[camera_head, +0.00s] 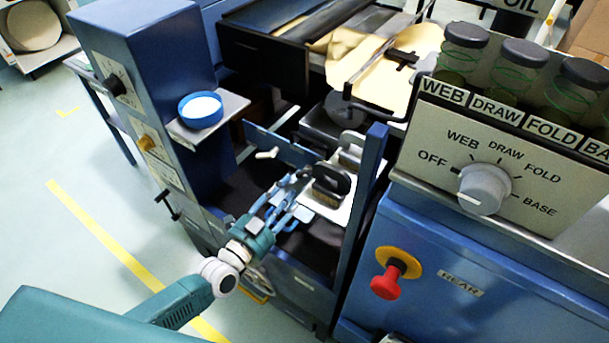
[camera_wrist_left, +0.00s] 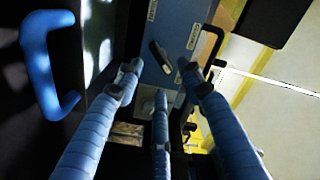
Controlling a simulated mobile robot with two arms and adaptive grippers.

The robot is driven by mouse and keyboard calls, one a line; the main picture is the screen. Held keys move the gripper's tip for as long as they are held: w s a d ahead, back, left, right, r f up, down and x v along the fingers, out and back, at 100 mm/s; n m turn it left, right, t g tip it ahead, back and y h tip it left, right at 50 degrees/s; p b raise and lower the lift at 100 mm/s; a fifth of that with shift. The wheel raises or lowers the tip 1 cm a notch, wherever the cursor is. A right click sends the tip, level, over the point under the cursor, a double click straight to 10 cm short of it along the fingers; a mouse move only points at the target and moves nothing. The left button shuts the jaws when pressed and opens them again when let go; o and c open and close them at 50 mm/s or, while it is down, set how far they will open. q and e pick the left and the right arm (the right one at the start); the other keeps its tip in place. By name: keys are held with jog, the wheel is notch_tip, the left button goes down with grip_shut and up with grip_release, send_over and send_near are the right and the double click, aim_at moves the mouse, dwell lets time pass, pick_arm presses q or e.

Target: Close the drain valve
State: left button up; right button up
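I cannot tell for sure which fitting is the drain valve, as the small labels are unreadable. In the left wrist view a black lever (camera_wrist_left: 160,57) sits tilted on a blue panel (camera_wrist_left: 185,25), beyond my fingertips. My left gripper (camera_wrist_left: 163,85) has its three blue fingers spread, with nothing visible between them. In the head view my left gripper (camera_head: 290,190) reaches into the open bay of the blue machine, close to a black rounded handle (camera_head: 331,182) on a pale plate. Contact there cannot be judged. My right gripper is not in view.
A blue column (camera_head: 150,60) with knobs and a black T-handle (camera_head: 166,203) stands left of the bay. A small shelf holds a blue round dish (camera_head: 201,110). A control box (camera_head: 500,170) and red button (camera_head: 386,283) are at right. A blue handle (camera_wrist_left: 45,65) is beside my fingers.

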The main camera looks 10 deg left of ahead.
aim_at(304, 177)
pick_arm(q)
jog(key=x, duration=0.6)
jog(key=shift+w+d, duration=0.15)
jog(key=shift+w, duration=0.2)
grip_shut()
